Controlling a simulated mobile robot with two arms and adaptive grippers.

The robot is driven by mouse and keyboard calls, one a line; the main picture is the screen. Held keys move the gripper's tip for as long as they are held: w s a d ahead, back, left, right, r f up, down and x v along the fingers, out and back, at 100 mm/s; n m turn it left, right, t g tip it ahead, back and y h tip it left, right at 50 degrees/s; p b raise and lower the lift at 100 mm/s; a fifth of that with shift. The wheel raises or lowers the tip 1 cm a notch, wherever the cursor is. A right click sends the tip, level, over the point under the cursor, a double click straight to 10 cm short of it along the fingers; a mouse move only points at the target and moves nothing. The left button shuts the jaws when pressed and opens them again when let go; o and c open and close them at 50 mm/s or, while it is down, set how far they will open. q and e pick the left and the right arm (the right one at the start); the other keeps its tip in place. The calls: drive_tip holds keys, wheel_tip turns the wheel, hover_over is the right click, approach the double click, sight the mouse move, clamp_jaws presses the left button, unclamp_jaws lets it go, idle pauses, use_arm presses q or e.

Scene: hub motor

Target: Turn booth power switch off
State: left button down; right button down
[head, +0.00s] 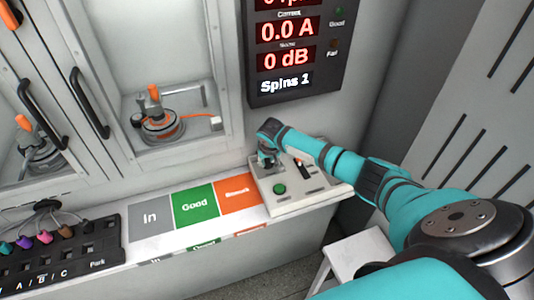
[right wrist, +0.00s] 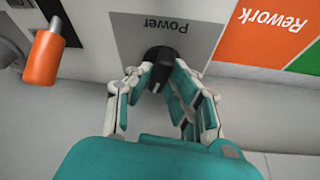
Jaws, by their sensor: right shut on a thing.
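The power switch is a black knob (right wrist: 160,62) below the word "Power" on a grey panel in the right wrist view. My right gripper (right wrist: 158,78) is shut on this knob, with a finger on each side. In the head view my right gripper (head: 268,152) is at the back left of the control box (head: 290,208) and hides most of the knob. The knob's exact turn angle is hard to tell. My left gripper is not in view.
An orange handle (right wrist: 43,57) shows in the right wrist view. Grey, green and orange mats (head: 195,205) lie left of the box. A display (head: 288,55) reads 0.0 A, 0 dB, Spins 1.

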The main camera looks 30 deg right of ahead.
drive_tip(key=n+y, duration=0.1)
drive_tip(key=n, duration=0.1)
drive_tip(key=shift+s+d+n+p, duration=0.1)
drive_tip(key=shift+d+n+p, duration=0.05)
drive_tip(key=shift+n+p, duration=0.25)
drive_tip(key=n+y, duration=0.1)
drive_tip(key=n, duration=0.1)
drive_tip(key=shift+f+n+b, duration=0.15)
drive_tip(key=shift+n+b, duration=0.15)
drive_tip(key=shift+n, duration=0.1)
drive_tip(key=n+y+b, duration=0.1)
drive_tip(key=n, duration=0.1)
drive_tip(key=shift+d+n, duration=0.1)
drive_tip(key=shift+n, duration=0.2)
drive_tip(key=shift+n+y+b, duration=0.7)
drive_tip(key=shift+n+b, duration=0.65)
drive_tip(key=shift+n, duration=0.25)
drive_tip(key=shift+g, duration=0.3)
